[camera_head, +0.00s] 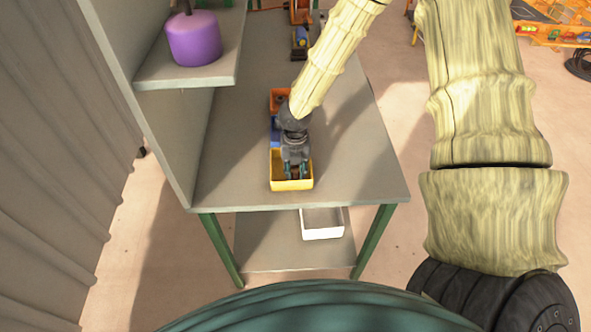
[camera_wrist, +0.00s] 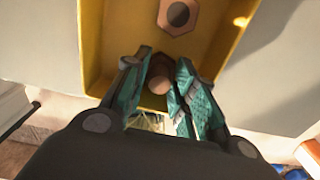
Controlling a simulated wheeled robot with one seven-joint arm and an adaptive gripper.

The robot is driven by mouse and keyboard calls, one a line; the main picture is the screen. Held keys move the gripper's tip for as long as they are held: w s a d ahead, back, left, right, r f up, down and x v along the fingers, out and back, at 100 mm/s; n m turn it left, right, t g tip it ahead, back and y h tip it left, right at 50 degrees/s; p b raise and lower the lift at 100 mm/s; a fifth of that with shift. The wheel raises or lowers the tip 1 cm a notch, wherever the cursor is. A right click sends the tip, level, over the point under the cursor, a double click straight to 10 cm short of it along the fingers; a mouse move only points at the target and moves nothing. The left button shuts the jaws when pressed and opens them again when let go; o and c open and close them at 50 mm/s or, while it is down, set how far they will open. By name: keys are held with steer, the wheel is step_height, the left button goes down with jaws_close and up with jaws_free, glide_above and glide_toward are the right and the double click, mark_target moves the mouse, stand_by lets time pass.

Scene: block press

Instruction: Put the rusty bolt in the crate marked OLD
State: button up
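My gripper (camera_wrist: 166,62) points down into the yellow crate (camera_head: 291,184), the front one of a row on the bench. The crate also fills the wrist view (camera_wrist: 96,45). A brown round-headed piece (camera_wrist: 160,74), seemingly a bolt, is between my two fingertips. Its lower part is hidden, and I cannot tell whether both fingers press on it. A brown hexagonal piece with a dark centre (camera_wrist: 178,16) lies apart from the fingers, farther along the crate. No crate marking is readable, so I cannot tell which crate is marked OLD.
A blue crate (camera_head: 274,131) and an orange crate (camera_head: 276,93) stand behind the yellow one, partly hidden by my arm. A purple weight (camera_head: 193,40) stands on the left shelf. A white tray (camera_head: 322,233) is below. The bench right of the crates is clear.

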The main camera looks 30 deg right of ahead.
mark_target(295, 171)
steer(key=shift+o, duration=0.5)
step_height(295, 171, up, 12)
steer(key=b, duration=0.1)
steer(key=shift+r+b, duration=0.15)
steer(key=shift+b, duration=0.25)
steer(key=shift+s, duration=0.1)
stand_by(0.6)
